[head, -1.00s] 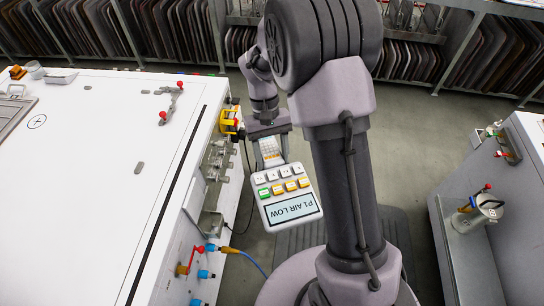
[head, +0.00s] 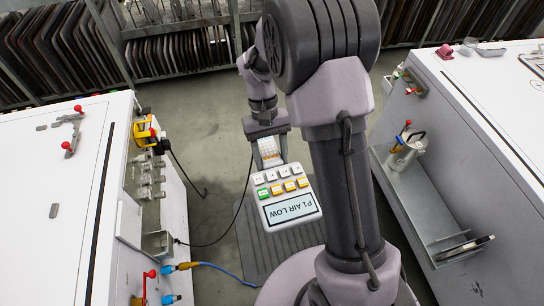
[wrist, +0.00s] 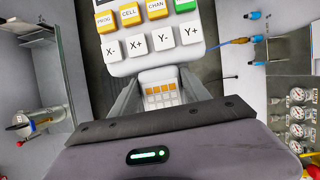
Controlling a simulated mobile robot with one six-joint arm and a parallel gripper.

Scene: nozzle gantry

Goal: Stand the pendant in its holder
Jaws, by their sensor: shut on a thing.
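The pendant (head: 288,195) is a white handset with rows of white, orange and green buttons and a screen reading "P1 AIR LOW". My gripper (head: 268,146) is shut on its narrow keypad end, and the screen end points toward the head camera. It hangs in the aisle, apart from both cabinets. The wrist view shows the pendant (wrist: 155,40) between the fingers, its far end cut off. A grey open-topped metal pocket (head: 158,243) on the left cabinet's side may be the holder; I cannot tell for sure.
A black cable runs from near the pendant to the left cabinet (head: 60,190). A blue hose (head: 225,271) lies on the floor. The right cabinet (head: 480,120) has a side shelf (head: 420,205) carrying a metal jug (head: 405,150).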

